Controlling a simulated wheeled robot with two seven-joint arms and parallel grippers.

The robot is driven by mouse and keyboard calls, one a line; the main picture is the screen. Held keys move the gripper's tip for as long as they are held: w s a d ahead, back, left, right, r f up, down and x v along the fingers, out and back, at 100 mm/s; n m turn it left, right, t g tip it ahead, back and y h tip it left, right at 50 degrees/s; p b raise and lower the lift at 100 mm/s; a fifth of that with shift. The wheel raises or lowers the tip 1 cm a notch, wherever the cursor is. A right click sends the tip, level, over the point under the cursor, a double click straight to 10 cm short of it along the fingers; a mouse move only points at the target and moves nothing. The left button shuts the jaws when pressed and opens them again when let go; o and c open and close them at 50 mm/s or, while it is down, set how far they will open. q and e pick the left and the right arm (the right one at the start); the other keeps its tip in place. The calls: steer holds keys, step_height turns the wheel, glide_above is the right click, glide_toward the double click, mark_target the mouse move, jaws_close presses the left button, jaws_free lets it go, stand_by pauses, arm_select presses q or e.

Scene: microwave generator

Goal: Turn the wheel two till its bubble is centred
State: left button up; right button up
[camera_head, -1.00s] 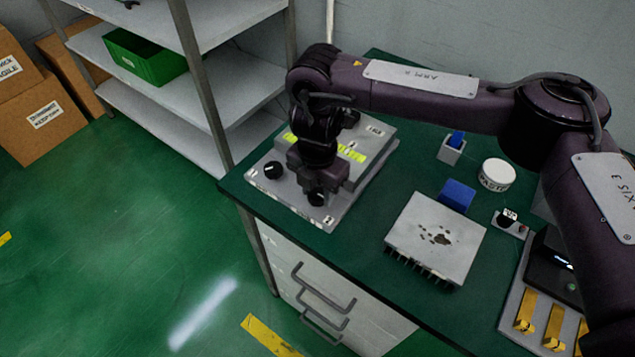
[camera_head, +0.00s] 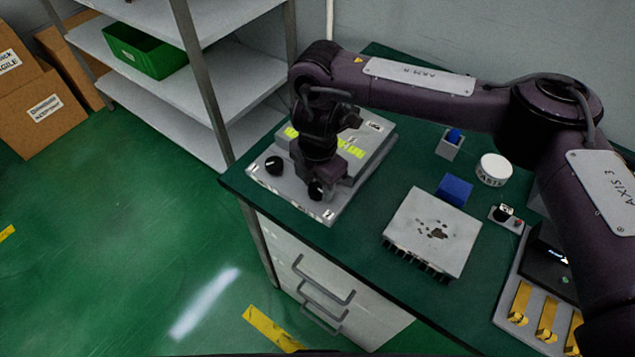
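The grey levelling box (camera_head: 352,200) stands at the left end of the green bench. Its top has yellow-green bubble vials (camera_head: 352,152), partly hidden by my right arm; I cannot make out the bubbles. One black wheel (camera_head: 274,165) is at the left of its front ledge. The second black wheel (camera_head: 316,190), by the right-hand label, is at the near right of the ledge. My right gripper (camera_head: 321,184) points down at this second wheel and overlaps it in the picture. Its fingers are too dark and small to tell whether they grip it. My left gripper is out of view.
A finned white block (camera_head: 436,232), a blue block (camera_head: 455,190), a white paste tub (camera_head: 495,170) and a small grey holder (camera_head: 450,146) stand right of the box. A tray with yellow clips (camera_head: 518,303) is at the near right. Shelving (camera_head: 205,100) stands left.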

mark_target(317, 188)
steer(key=o, duration=0.3)
steer(key=shift+o, duration=0.2)
step_height(317, 188, up, 8)
steer(key=shift+f, duration=0.1)
steer(key=shift+s+f, duration=0.1)
stand_by(0.6)
